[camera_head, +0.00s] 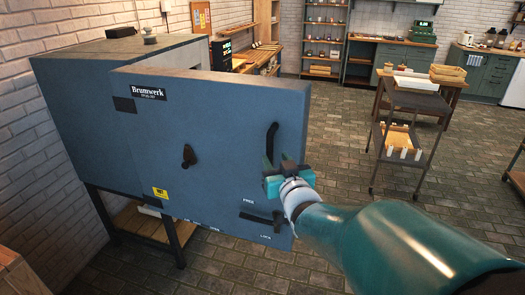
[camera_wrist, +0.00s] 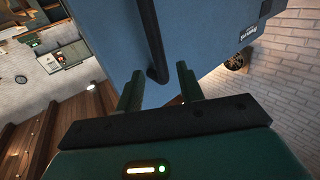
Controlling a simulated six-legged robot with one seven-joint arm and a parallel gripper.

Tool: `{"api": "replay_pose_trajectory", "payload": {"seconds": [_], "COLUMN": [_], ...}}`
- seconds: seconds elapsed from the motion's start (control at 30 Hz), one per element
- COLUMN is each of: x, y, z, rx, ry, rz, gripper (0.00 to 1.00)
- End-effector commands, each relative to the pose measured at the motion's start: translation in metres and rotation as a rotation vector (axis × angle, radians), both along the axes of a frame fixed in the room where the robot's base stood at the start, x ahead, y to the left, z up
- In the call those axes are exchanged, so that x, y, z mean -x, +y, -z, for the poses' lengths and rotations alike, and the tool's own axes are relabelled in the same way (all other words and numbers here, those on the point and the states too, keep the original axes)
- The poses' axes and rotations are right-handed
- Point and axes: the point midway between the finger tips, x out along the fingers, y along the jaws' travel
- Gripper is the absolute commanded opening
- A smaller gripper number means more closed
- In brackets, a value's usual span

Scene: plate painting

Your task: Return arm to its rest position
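My gripper (camera_head: 273,172) is at the right side of the blue kiln-like cabinet's door (camera_head: 215,125), close to its black vertical handle (camera_head: 270,143). In the wrist view my gripper's two fingers (camera_wrist: 159,72) stand apart, with no object held between them. The black handle (camera_wrist: 153,35) shows just beyond the fingertips; whether they touch it I cannot tell. The door stands partly open, with a pale inner edge of the cabinet (camera_head: 185,56) showing behind it. My teal arm reaches in from the lower right of the head view.
A black latch lever (camera_head: 262,217) sits low on the door. The cabinet rests on a dark stand (camera_head: 180,250) by a white brick wall. A grey cart (camera_head: 408,100) with trays stands to the right. Paved floor (camera_head: 335,130) between them is clear.

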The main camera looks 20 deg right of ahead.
Motion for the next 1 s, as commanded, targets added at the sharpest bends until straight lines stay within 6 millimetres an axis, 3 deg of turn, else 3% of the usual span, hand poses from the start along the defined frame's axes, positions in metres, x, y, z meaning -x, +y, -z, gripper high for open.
{"api": "replay_pose_trajectory", "payload": {"seconds": [0.67, 0.87, 1.0], "x": [0.008, 0.020, 0.042], "y": [0.005, 0.024, 0.046], "z": [0.000, 0.008, 0.018], "rx": [-0.002, -0.019, -0.041], "ry": [0.028, 0.215, 0.395], "rz": [0.004, 0.025, 0.025], "gripper": [0.38, 0.38, 0.38]}}
